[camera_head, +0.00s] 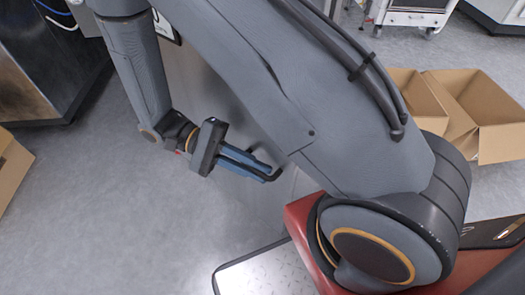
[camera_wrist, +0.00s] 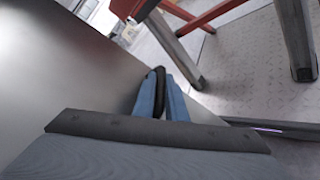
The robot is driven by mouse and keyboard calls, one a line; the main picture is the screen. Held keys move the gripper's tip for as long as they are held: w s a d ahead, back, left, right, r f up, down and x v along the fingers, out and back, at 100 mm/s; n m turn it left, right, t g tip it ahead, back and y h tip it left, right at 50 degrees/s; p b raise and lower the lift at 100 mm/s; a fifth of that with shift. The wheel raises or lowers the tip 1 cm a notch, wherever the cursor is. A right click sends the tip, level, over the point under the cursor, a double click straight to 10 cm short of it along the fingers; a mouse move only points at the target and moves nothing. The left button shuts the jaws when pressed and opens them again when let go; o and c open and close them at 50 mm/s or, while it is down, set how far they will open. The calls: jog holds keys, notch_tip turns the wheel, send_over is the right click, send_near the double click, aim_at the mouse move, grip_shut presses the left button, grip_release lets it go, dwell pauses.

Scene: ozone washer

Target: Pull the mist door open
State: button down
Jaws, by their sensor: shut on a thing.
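The mist door is most likely the smooth grey metal panel (camera_wrist: 70,65) filling the left of the wrist view. In the head view a grey panel (camera_head: 205,85) shows behind my arm, which hides much of it. My gripper (camera_head: 262,169) has blue fingers and is beside this panel, left of my large arm link. In the wrist view my gripper (camera_wrist: 160,95) is shut on a black handle (camera_wrist: 158,78), which sits between the two blue fingers at the panel's right side. How far the door stands open cannot be told.
Open cardboard boxes (camera_head: 495,105) stand at the right, and another box (camera_head: 12,170) is at the left edge. A dark cabinet (camera_head: 65,60) is at upper left. The grey floor (camera_head: 110,220) is clear at lower left. A red frame (camera_wrist: 210,18) with grey legs shows in the wrist view.

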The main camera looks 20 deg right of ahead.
jog(key=shift+s+a, duration=0.25)
jog(key=shift+a, duration=0.4)
jog(key=c, duration=2.1)
grip_release()
jog(key=shift+p+v, duration=0.55)
jog(key=shift+v, duration=3.35)
jog(key=shift+c, duration=0.4)
